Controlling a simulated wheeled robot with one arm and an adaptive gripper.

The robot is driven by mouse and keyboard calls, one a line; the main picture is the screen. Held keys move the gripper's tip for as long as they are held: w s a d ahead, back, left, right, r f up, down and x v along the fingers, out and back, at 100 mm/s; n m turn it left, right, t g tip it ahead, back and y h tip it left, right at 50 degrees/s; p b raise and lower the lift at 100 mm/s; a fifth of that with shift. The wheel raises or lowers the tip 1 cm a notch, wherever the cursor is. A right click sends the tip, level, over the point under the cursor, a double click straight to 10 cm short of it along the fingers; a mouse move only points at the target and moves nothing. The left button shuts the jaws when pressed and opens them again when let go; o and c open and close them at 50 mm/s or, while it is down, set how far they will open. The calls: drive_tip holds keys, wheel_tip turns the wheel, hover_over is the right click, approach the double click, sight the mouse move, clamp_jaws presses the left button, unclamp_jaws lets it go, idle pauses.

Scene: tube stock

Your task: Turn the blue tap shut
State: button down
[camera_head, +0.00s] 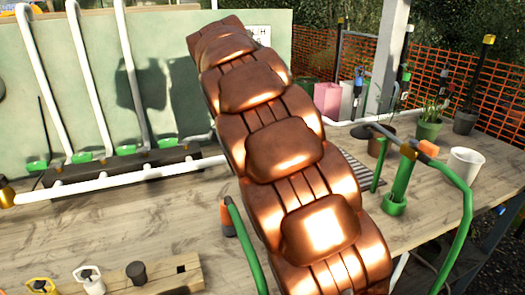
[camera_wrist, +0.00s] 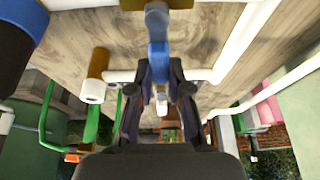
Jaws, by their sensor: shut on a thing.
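The blue tap's handle (camera_wrist: 158,28) shows in the wrist view, a narrow blue lever below a brass body (camera_wrist: 180,3) at the top edge. My gripper (camera_wrist: 160,72) has its two dark fingers closed on either side of the lever's lower part, and is shut on it. In the head view my copper-coloured arm covers the middle, and the gripper and blue tap are hidden behind it. How far the lever is turned relative to its pipe is hard to tell.
A white pipe (camera_head: 110,180) runs along the wooden bench (camera_head: 90,240) below a pale green board (camera_head: 180,60). A green hose (camera_head: 466,205) and a white pot (camera_head: 466,164) are at right. A blue-capped dark cylinder (camera_wrist: 22,45) and brass fitting (camera_wrist: 97,64) flank my gripper.

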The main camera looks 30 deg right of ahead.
drive_tip(key=shift+a, duration=0.1)
idle(0.4)
drive_tip(key=c, duration=1.1)
unclamp_jaws()
drive_tip(key=shift+s, duration=0.1)
drive_tip(key=shift+r, duration=0.15)
drive_tip(key=shift+a+r, duration=0.35)
drive_tip(key=shift+r, duration=0.1)
drive_tip(key=a, duration=0.4)
drive_tip(key=w+a, duration=0.1)
drive_tip(key=a, duration=0.6)
drive_tip(key=shift+w+a, duration=0.3)
drive_tip(key=shift+w, duration=0.05)
